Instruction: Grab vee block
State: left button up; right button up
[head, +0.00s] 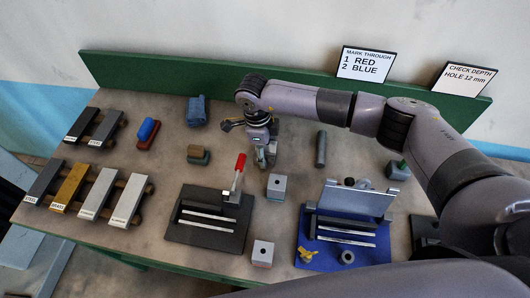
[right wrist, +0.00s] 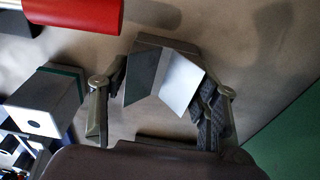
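The vee block (right wrist: 147,75) is a grey block with a V-shaped groove, one face dark and one bright, in the right wrist view. It stands on the bench between the fingers of my right gripper (right wrist: 161,92). The fingers are spread, one on each side of it; I cannot tell whether the right finger touches it. In the head view my right gripper (head: 264,154) points down behind the red-handled clamp and hides much of the block. My left gripper is not in view.
A grey block with a hole (head: 276,187) and the red clamp handle (head: 239,163) are close to my right gripper. A clamp fixture (head: 208,230) and a blue mat (head: 378,247) lie nearer the front. The green back board (head: 180,73) rises behind.

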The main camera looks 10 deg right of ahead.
grip_shut()
dwell(0.5)
jog(key=shift+w+r, duration=0.1)
